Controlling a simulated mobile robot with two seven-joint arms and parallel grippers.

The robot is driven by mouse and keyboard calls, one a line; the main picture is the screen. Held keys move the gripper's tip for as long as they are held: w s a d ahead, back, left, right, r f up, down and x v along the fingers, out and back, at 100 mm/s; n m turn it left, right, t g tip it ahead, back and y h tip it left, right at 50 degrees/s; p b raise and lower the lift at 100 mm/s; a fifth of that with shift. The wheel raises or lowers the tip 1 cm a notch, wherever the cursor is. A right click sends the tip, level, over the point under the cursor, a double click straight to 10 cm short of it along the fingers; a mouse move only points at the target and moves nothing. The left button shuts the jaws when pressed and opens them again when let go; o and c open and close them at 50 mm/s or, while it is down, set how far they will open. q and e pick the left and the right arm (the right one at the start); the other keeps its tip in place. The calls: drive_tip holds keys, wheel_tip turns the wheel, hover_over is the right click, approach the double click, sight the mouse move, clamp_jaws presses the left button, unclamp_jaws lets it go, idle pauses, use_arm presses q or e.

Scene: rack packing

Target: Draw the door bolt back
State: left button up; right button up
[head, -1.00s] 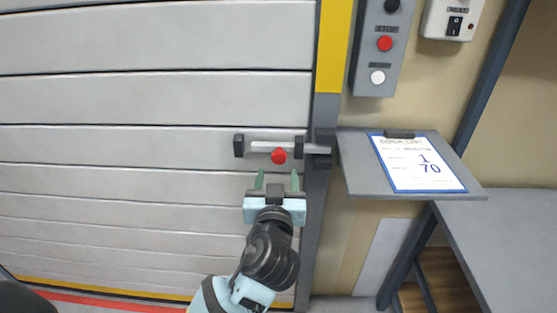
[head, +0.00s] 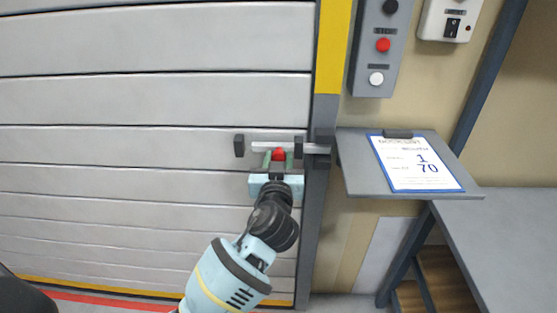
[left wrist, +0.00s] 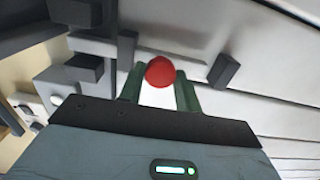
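The door bolt (head: 258,145) is a pale grey bar lying level in dark brackets on the shutter door. Its right end reaches past the door's edge into a dark keeper (head: 324,146) on the frame post. A red knob (head: 279,154) sits on the bar. My left gripper (head: 278,157) comes up from below with one green finger on each side of the knob, closed in against it. In the left wrist view the knob (left wrist: 160,71) sits between the fingertips, partly hidden lower down by the fingers. My right gripper is not in view.
Right of the frame post is a small grey shelf (head: 362,178) with a clipboard (head: 417,163). Above it hangs a grey button box (head: 381,55), with a white switch box (head: 450,20) beside it. A grey table (head: 500,235) stands at lower right. The door left of the bolt is clear.

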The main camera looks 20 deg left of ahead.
use_arm(q)
clamp_jaws()
drive_tip(key=a, duration=0.2)
drive_tip(key=s+a, duration=0.1)
drive_tip(key=a, duration=0.2)
drive_tip(key=shift+s+p, duration=0.2)
drive_tip(key=shift+p, duration=0.15)
drive_tip(key=o, duration=0.5)
unclamp_jaws()
drive_tip(key=shift+d, duration=0.25)
approach(260, 148)
drive_tip(key=shift+b+v, duration=0.4)
drive_tip(key=shift+v, duration=0.95)
